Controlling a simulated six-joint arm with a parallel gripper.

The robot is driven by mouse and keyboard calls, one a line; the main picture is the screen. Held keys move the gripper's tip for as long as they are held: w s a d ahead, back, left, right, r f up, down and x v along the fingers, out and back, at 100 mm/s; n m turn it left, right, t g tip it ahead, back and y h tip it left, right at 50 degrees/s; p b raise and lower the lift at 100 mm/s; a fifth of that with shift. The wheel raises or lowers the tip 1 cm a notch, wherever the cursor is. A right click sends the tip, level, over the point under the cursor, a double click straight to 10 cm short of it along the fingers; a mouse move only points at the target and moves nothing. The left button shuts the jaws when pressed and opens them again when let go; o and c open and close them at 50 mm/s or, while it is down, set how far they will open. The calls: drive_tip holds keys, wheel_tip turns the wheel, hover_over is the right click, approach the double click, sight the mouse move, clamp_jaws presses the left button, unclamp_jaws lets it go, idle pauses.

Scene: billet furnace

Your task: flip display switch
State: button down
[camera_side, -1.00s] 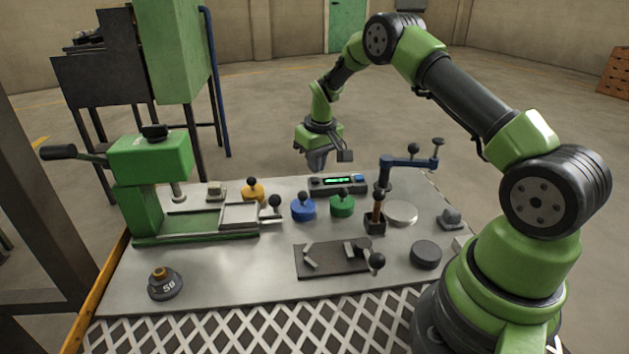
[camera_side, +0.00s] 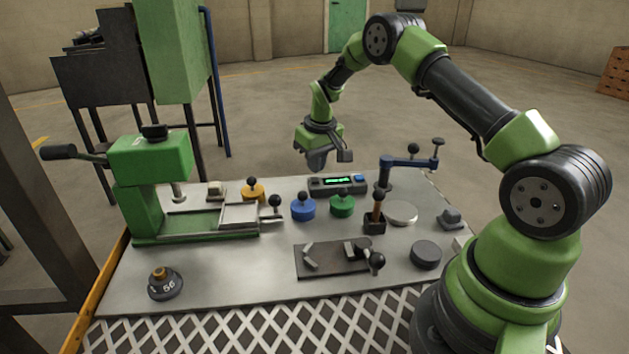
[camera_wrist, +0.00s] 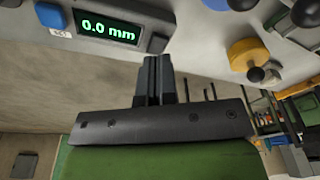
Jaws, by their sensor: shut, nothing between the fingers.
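The display unit (camera_side: 322,185) is a dark, low box at the back edge of the table, with a lit green screen (camera_side: 336,181) and a blue button (camera_side: 360,178) at its right end. In the wrist view the screen (camera_wrist: 109,29) reads 0.0 mm, and the blue button (camera_wrist: 52,16) is left of it. A small grey part (camera_wrist: 157,44) at the opposite end may be the switch; its position cannot be told. My gripper (camera_side: 318,165) is shut and empty, pointing down above and behind that end of the unit. Its fingertips (camera_wrist: 159,62) look close to the grey part.
A blue knobbed weight (camera_side: 303,211), a green one (camera_side: 342,206) and a yellow one (camera_side: 253,190) stand in front of and left of the unit. A green press (camera_side: 150,185) is at left.

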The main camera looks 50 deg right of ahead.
drive_tip(key=shift+f, duration=1.35)
idle(0.7)
drive_tip(key=shift+r, duration=3.5)
drive_tip(key=shift+r, duration=0.15)
wheel_tip(320, 180, up, 11)
drive_tip(key=t, duration=0.1)
hover_over(316, 181)
drive_tip(key=s+a, duration=0.2)
drive_tip(key=a, duration=0.4)
drive_tip(key=s+a+r+t, duration=0.2)
drive_tip(key=s+a+r, duration=0.4)
drive_tip(key=s+r, duration=0.1)
drive_tip(key=s+a+t+y, duration=0.1)
drive_tip(key=s+a, duration=0.2)
drive_tip(key=s, duration=0.5)
drive_tip(key=s+a+r+m+t+y, duration=0.1)
drive_tip(key=s+a, duration=0.2)
drive_tip(key=s, duration=0.5)
drive_tip(key=shift+s+a+r, duration=0.2)
drive_tip(key=shift+s+a, duration=0.05)
drive_tip(key=shift+a, duration=0.15)
